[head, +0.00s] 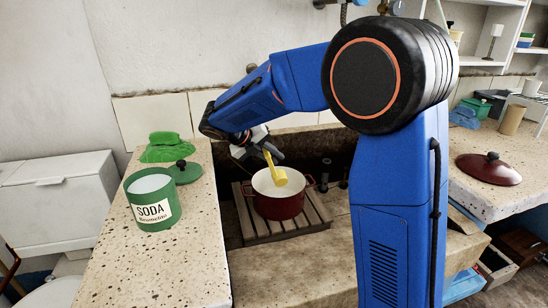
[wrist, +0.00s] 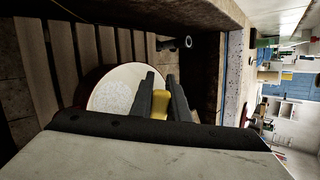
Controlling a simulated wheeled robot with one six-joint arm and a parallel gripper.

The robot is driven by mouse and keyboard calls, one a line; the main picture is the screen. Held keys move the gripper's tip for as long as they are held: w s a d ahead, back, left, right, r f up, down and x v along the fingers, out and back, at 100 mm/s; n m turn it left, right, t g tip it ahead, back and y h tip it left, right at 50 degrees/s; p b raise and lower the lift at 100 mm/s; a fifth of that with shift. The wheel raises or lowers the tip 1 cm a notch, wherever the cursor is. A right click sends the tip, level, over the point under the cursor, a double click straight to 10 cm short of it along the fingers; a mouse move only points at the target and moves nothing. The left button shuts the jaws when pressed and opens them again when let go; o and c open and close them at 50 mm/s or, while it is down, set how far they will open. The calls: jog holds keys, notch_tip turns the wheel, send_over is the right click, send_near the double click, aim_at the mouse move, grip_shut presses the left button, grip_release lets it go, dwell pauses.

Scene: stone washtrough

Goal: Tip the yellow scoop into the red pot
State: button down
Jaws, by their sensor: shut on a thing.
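The yellow scoop (head: 279,176) hangs over the red pot (head: 279,206), its bowl at the pot's mouth and looking tilted. I cannot tell whether anything is in it. My gripper (head: 262,154) is shut on the scoop's handle, above the pot's far left side. In the wrist view my gripper (wrist: 162,98) has two dark fingers with the yellow scoop (wrist: 160,104) between them. The red pot (wrist: 115,97) lies beyond, its pale inside showing a whitish patterned patch. The pot stands upright on a slatted wooden rack in the trough.
The green SODA tin (head: 152,202) stands open on the left stone ledge, with white contents. A green lid (head: 184,172) and green cloth (head: 160,148) lie behind it. The slatted rack (head: 285,229) is under the pot. A dark red lid (head: 488,169) lies on the right counter.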

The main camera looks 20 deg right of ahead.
jog(key=shift+w+f+n+g, duration=0.25)
jog(key=shift+f+n+g, duration=0.15)
jog(key=shift+f+g, duration=0.45)
dwell(0.3)
jog(key=shift+f+n+g, duration=0.3)
jog(key=shift+f+g, duration=0.2)
jog(key=shift+g, duration=0.05)
jog(key=shift+w+f, duration=0.1)
jog(key=shift+f, duration=0.05)
